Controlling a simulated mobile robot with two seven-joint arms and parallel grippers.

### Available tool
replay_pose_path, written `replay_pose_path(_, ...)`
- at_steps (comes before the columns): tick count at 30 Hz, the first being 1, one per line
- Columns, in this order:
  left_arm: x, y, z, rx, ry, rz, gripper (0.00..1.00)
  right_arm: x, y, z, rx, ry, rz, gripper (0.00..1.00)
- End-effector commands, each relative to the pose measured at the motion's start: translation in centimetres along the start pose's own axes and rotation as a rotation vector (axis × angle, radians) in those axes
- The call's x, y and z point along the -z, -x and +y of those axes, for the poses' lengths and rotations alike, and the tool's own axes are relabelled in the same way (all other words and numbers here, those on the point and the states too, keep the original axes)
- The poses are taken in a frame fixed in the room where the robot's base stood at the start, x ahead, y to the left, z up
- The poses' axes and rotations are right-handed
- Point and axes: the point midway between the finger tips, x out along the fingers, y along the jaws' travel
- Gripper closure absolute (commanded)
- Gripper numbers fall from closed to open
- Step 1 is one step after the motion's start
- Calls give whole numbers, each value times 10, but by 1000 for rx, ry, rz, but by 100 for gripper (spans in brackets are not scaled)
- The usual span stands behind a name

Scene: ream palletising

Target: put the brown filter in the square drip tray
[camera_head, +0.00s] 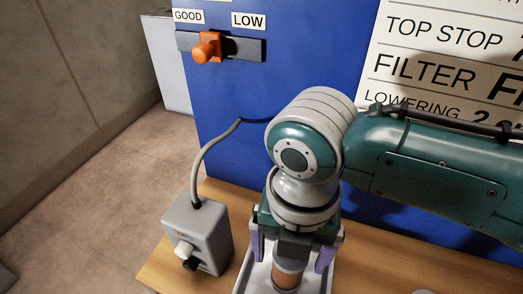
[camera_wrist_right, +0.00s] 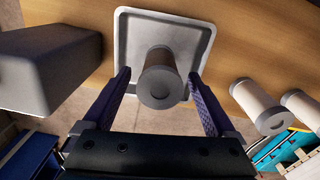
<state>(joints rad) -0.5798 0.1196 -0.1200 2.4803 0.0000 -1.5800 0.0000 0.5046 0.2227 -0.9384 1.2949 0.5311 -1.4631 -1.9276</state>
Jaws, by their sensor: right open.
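The brown filter (camera_head: 287,279) is a cylinder with grey end caps, upright between the fingers of my right gripper (camera_head: 290,262). In the right wrist view the filter (camera_wrist_right: 159,72) stands over the square drip tray (camera_wrist_right: 128,40), a pale tray with a raised rim. The tray (camera_head: 256,278) also shows below the gripper in the head view. The right gripper (camera_wrist_right: 160,78) is open, its purple fingers on either side of the filter with gaps. The filter's foot is hidden, so its contact with the tray is unclear. My left gripper is not in view.
A grey button box (camera_head: 197,233) stands left of the tray on the wooden bench (camera_head: 385,265). Two more cylinders (camera_wrist_right: 257,105) (camera_wrist_right: 302,106) stand to the right in the wrist view. A blue panel (camera_head: 300,60) with an orange knob (camera_head: 206,48) rises behind the bench.

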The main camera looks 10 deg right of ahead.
Motion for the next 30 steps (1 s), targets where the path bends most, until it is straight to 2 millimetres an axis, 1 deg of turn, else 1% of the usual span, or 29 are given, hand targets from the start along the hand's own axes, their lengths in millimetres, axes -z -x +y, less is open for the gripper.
replay_pose_path(4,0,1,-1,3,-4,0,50,0,1,0,0,0,0,9)
replay_pose_path(8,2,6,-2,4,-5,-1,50,0,12,0,-1,1,-1,9)
replay_pose_path(11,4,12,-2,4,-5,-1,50,-1,31,1,-4,1,-2,9)
replay_pose_path(16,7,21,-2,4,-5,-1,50,-1,71,0,-4,2,-4,9)
replay_pose_path(21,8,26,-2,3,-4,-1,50,-1,103,1,-3,0,-2,9)
replay_pose_path(25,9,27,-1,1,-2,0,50,-1,118,0,-2,0,-1,9)
replay_pose_path(30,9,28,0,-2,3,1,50,0,123,0,0,-2,1,9)
